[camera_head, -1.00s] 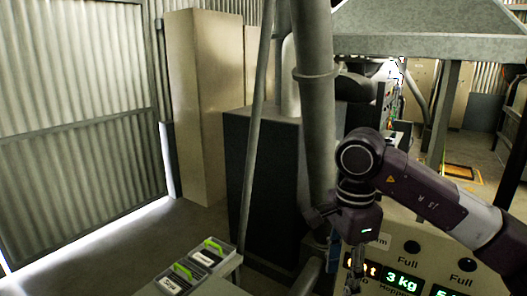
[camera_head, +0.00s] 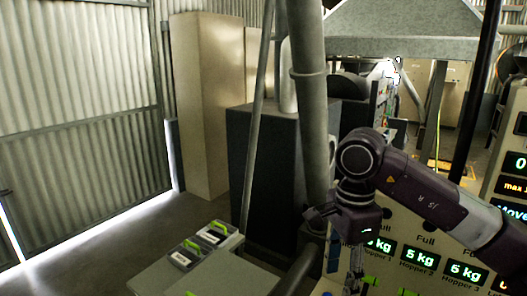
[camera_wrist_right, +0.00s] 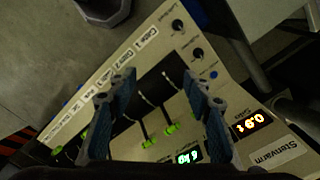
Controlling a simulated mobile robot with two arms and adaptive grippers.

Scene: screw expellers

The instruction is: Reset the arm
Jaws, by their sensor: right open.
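My right arm comes in from the right in the head view, bent at the elbow, with the forearm pointing down. My right gripper (camera_head: 347,272) hangs in front of the control panel (camera_head: 415,228). In the right wrist view the gripper (camera_wrist_right: 163,92) is open, its two blue-grey fingers apart with nothing between them. Below the fingers lies the panel face (camera_wrist_right: 130,65) with dark slots, green levers (camera_wrist_right: 172,129) and knobs. I cannot tell how far the fingertips are from the panel. My left gripper is not in view.
A grey pipe (camera_head: 308,100) stands beside my right arm. A table (camera_head: 222,275) at the lower front carries boxes with green handles (camera_head: 212,234). A dark cabinet (camera_head: 270,165) and tall beige cabinet (camera_head: 200,100) stand behind. Floor by the corrugated wall is clear.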

